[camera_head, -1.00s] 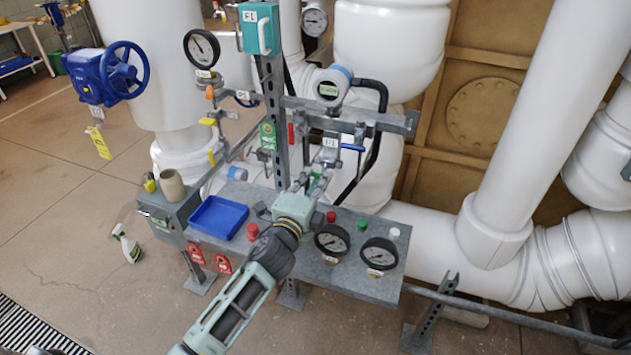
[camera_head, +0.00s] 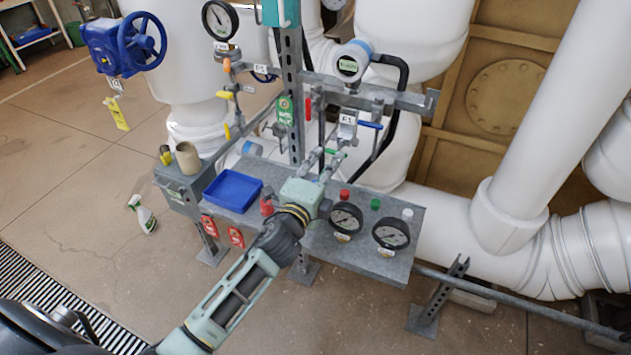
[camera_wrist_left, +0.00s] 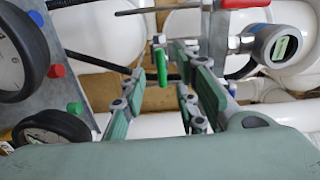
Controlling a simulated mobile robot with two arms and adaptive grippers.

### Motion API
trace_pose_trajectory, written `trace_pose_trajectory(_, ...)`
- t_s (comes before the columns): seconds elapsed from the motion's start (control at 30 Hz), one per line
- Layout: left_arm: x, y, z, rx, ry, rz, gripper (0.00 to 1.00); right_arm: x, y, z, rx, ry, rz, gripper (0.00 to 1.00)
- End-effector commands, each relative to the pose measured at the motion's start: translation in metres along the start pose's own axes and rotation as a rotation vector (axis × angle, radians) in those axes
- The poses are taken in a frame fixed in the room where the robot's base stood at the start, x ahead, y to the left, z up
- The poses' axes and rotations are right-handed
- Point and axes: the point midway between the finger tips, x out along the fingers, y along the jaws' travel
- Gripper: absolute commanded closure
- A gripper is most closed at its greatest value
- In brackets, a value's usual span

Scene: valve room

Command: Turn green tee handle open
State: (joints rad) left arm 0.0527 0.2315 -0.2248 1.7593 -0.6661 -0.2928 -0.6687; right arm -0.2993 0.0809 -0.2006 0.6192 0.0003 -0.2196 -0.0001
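The green tee handle (camera_head: 335,153) is a small bar on the piping above the grey bench, just beyond my left gripper. I cannot tell whether the fingertips reach around the handle. My right gripper is not in view.
The bench (camera_head: 385,265) carries two round gauges (camera_head: 345,217) and (camera_head: 390,233), a blue tray (camera_head: 232,190) and small coloured knobs. A red lever (camera_head: 308,108) and a blue lever (camera_head: 371,125) sit near the green one. A metal post (camera_head: 292,90) stands behind.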

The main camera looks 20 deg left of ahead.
Motion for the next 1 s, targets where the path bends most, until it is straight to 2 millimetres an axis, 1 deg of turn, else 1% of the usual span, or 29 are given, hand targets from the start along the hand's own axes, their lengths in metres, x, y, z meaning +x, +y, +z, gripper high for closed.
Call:
trace_pose_trajectory(0.03,-0.013,0.002,0.0,0.0,0.001,0.003,0.72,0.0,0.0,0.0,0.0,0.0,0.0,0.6)
trace_pose_trajectory(0.2,-0.05,0.002,0.0,0.0,0.0,0.004,0.72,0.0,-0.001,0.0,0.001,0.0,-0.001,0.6)
trace_pose_trajectory(0.3,-0.067,0.001,0.0,-0.001,-0.001,0.003,0.72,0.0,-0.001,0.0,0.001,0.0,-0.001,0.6)
trace_pose_trajectory(0.4,-0.079,0.002,0.0,-0.001,-0.001,0.003,0.72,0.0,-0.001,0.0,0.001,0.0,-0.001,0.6)
trace_pose_trajectory(0.5,-0.086,0.001,0.0,0.0,-0.001,0.002,0.72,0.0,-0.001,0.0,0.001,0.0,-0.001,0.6)
trace_pose_trajectory(0.6,-0.088,0.001,0.0,0.0,-0.001,0.002,0.72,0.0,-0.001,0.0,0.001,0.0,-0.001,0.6)
trace_pose_trajectory(1.0,-0.088,0.001,0.0,0.0,0.0,0.001,0.72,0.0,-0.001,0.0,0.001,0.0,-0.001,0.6)
